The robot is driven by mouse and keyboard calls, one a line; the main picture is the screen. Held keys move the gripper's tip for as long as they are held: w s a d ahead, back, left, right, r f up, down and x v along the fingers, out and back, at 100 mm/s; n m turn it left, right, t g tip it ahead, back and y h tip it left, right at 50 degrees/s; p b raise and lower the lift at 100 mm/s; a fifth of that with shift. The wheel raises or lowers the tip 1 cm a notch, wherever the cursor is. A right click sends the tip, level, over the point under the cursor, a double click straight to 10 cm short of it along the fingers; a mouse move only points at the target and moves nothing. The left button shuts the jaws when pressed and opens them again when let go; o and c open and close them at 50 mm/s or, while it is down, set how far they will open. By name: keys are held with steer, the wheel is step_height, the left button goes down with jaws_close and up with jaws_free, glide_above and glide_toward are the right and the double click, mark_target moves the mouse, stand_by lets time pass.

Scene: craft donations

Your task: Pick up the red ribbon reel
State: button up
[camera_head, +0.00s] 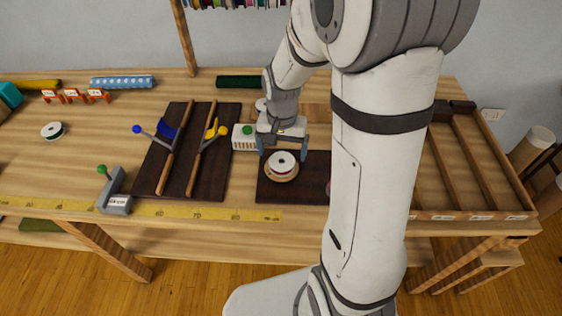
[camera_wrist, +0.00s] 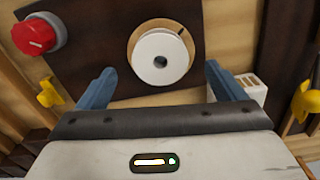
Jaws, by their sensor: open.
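A reel (camera_head: 282,161) with a white top and a thin red band at its side sits on a round wooden base on a dark board (camera_head: 262,190). In the wrist view the reel (camera_wrist: 150,48) shows its white face and dark centre hole; no red shows on it there. My gripper (camera_head: 282,152) is open and empty, just behind and above the reel in the head view. In the wrist view my gripper's (camera_wrist: 160,70) blue fingers stand wide apart, to either side of the reel's near edge, not touching it.
A red knob (camera_wrist: 37,35) lies left of the reel in the wrist view. A white box with a green button (camera_head: 245,138) stands near my gripper. A dark board with wooden rails (camera_head: 198,140) lies left. A green-and-white reel (camera_head: 52,130) lies far left. My arm hides part of the table.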

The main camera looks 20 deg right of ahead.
mark_target(282, 163)
steer(key=shift+w+f, duration=0.15)
steer(key=shift+f, duration=1.8)
steer(key=shift+c, duration=0.4)
steer(key=c, duration=1.1)
steer(key=shift+o, duration=0.2)
step_height(282, 163, up, 10)
